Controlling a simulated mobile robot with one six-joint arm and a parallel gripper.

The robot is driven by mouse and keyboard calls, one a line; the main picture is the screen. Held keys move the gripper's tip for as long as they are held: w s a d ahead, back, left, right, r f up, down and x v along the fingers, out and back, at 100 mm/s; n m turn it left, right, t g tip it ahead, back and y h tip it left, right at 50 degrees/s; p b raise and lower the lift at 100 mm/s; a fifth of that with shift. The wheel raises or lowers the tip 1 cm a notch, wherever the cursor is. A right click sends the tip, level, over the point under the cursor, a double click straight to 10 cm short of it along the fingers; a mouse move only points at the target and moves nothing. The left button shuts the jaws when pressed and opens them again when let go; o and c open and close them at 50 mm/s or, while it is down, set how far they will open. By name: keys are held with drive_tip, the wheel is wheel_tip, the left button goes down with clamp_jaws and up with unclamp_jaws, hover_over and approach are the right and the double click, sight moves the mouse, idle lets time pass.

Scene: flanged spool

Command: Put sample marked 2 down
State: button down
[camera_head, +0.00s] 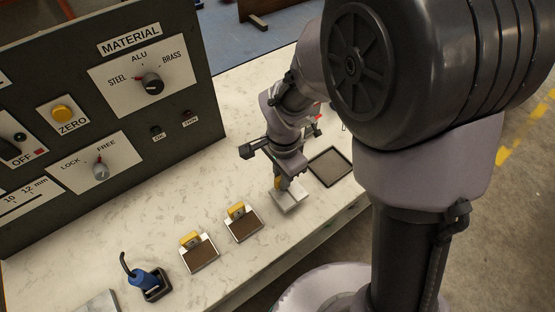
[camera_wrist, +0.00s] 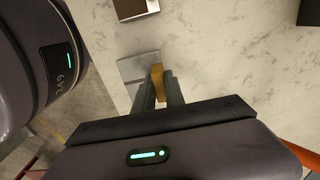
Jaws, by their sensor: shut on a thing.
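My gripper (camera_head: 280,181) is over the front part of the counter, shut on the upright yellow grip of a pale metal sample plate (camera_head: 288,199). In the wrist view the plate (camera_wrist: 133,70) lies beyond the fingers, and its yellow grip (camera_wrist: 157,81) is between the fingertips. I cannot read a number on it, nor tell whether it touches the counter. Two similar plates with brown tops and yellow grips, one in the middle (camera_head: 243,226) and one further left (camera_head: 200,256), stand to the left of my gripper. A dark flat square tray (camera_head: 330,166) lies just right of it.
A dark control panel (camera_head: 100,110) with knobs and a yellow button stands along the back of the counter. A blue-handled tool (camera_head: 147,280) sits in a black holder at the front left. The marble-look counter (camera_head: 203,170) is clear between the panel and the plates.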

drive_tip(key=shift+w+a, duration=0.3)
drive_tip(key=shift+w, duration=0.05)
drive_tip(key=shift+w+a+f+b, duration=0.15)
drive_tip(key=shift+f+b, duration=0.35)
drive_tip(key=shift+f, duration=0.4)
drive_tip(key=shift+w+a+f+b, duration=0.1)
drive_tip(key=shift+f+b, duration=0.35)
drive_tip(key=shift+f, duration=0.4)
drive_tip(key=shift+d, duration=0.1)
drive_tip(key=shift+f, duration=0.25)
drive_tip(key=c, duration=1.4)
unclamp_jaws()
drive_tip(key=shift+r, duration=0.1)
